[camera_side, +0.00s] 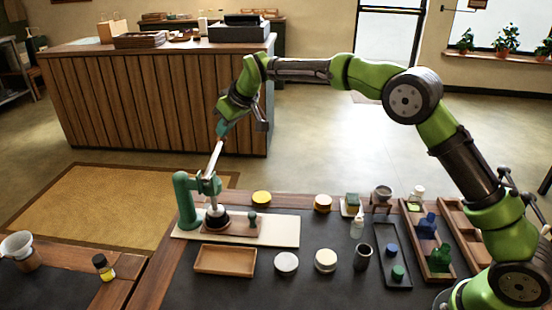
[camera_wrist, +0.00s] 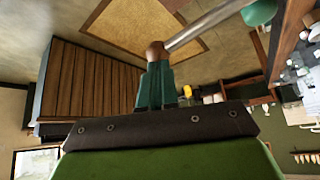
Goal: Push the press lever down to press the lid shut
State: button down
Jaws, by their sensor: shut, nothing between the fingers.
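The green lever press (camera_side: 186,203) stands on a pale board at the left of the table. Its silver press lever (camera_side: 216,158) points steeply up. My gripper (camera_side: 221,130) is at the lever's upper end, shut and empty. In the wrist view, the lever (camera_wrist: 203,25) ends in a brown knob (camera_wrist: 156,50), right at the tips of my shut green fingers (camera_wrist: 155,70). I cannot tell whether they touch. A dark, round-based container (camera_side: 216,220) sits under the press head. Its lid is too small to make out.
An empty wooden tray (camera_side: 225,260) lies in front. Round lids, a dark cup (camera_side: 362,256) and wooden racks (camera_side: 428,240) are to the right. The air around the lever looks clear.

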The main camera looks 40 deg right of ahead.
aim_at(226, 141)
jog(key=shift+f, duration=0.7)
dwell(0.3)
jog(key=shift+f, duration=1.65)
